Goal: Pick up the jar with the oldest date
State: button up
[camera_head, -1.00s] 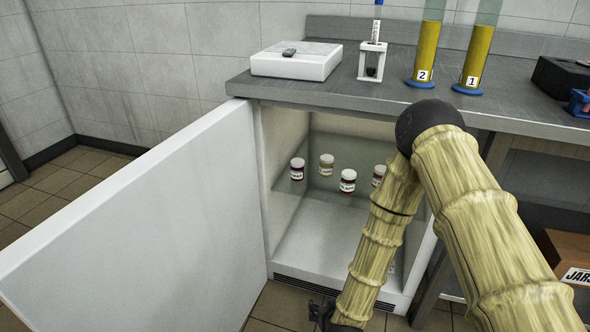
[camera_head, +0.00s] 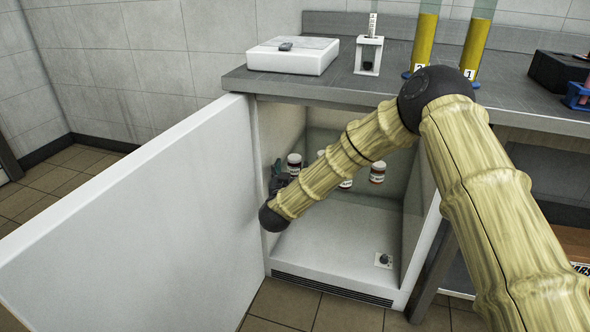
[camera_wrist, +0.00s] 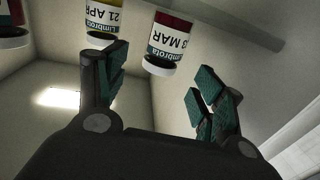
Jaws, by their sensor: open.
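The jars stand on a glass shelf in the open white cabinet. In the wrist view, which shows them upside down, a dark red jar (camera_wrist: 170,40) has a label ending in "3 MAR"; its first digit is unclear. A yellow jar (camera_wrist: 103,18) beside it reads "21 APR". A third jar (camera_wrist: 12,38) is cut off at the left edge, its date unseen. My gripper (camera_wrist: 158,92) is open and empty, with the MAR jar just beyond and roughly between its fingers. In the head view, my gripper (camera_head: 278,180) is close to the leftmost jar (camera_head: 294,160); my arm partly covers the others.
The white cabinet door (camera_head: 140,210) stands wide open at the left, close to my wrist. The grey worktop (camera_head: 330,85) overhangs the cabinet. Another jar (camera_head: 377,173) stands to the right on the shelf. The cabinet floor (camera_head: 335,260) is mostly clear, with a small dial at right.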

aim_at(293, 163)
jog(key=shift+w+d+f+b, duration=0.1)
jog(key=shift+w+d+b, duration=0.15)
jog(key=shift+w+b, duration=0.75)
jog(key=shift+w+d+f+b, duration=0.15)
jog(key=shift+w+b, duration=0.35)
jog(key=shift+w, duration=1)
jog(key=shift+w+d+r, duration=0.15)
jog(key=shift+w+r, duration=0.1)
jog(key=shift+w, duration=0.3)
jog(key=shift+c, duration=0.2)
jog(key=c, duration=1.3)
